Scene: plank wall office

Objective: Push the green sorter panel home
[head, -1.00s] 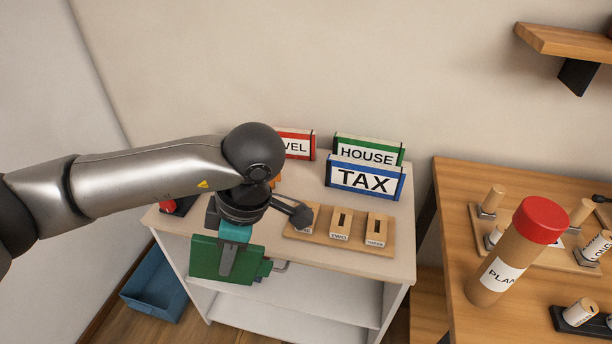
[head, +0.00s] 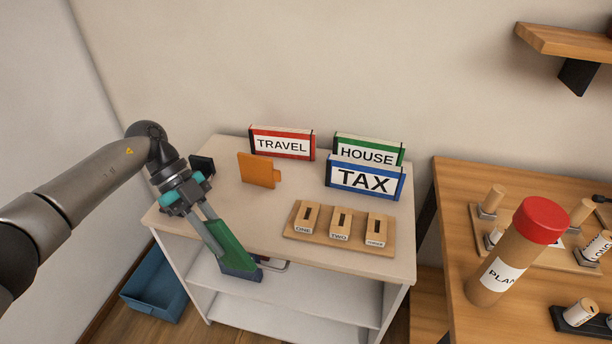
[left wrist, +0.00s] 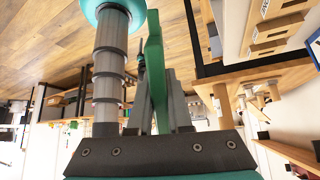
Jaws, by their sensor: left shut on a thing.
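My left gripper (head: 222,240) is shut on the green panel (head: 234,243) and holds it tilted, at the front edge of the white cabinet. An orange panel (head: 257,170) stands at the back left of the cabinet top. My right gripper is out of view.
Boxes labelled TRAVEL (head: 282,144), HOUSE (head: 367,152) and TAX (head: 364,179) stand along the back of the cabinet top (head: 235,205). A blue bin (head: 155,293) is on the floor. A wooden desk with a red-capped tube (head: 512,250) is at right.

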